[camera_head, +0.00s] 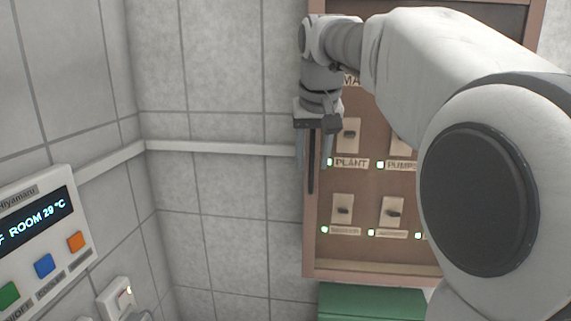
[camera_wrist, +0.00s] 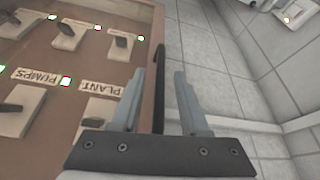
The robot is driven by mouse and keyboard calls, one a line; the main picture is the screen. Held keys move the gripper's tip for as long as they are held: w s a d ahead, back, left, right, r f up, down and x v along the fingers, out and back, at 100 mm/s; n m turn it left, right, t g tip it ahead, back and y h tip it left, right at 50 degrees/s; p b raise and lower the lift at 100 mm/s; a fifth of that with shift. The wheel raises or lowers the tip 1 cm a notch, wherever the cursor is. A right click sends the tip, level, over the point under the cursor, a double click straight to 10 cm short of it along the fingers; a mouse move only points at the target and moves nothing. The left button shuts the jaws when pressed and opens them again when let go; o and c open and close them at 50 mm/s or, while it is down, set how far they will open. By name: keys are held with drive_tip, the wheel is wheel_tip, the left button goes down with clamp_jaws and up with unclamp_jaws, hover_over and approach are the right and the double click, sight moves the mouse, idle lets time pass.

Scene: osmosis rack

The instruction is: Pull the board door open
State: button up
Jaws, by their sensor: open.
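The board door (camera_head: 309,247) is a brown-framed panel on the tiled wall, and it looks closed. Rows of switches with labels such as PLANT and PUMPS show on the board. A dark upright handle (camera_head: 311,172) runs along the door's left edge; it also shows in the wrist view (camera_wrist: 159,95). My gripper (camera_head: 313,165) points down at the handle, open. In the wrist view its two fingers (camera_wrist: 159,73) appear on either side of the handle with gaps. I cannot tell how deep the handle sits between them. My arm hides the board's upper right.
A wall rail (camera_head: 220,147) runs left of the board. A controller (camera_head: 45,240) with a display and coloured buttons hangs on the left wall, above a small white switch box (camera_head: 118,298). A green box (camera_head: 370,302) is below the board. The space left of the door is clear.

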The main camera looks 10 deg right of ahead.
drive_tip(key=shift+w+f, duration=0.25)
drive_tip(key=shift+f, duration=0.45)
clamp_jaws()
drive_tip(key=shift+r, duration=0.1)
idle(0.9)
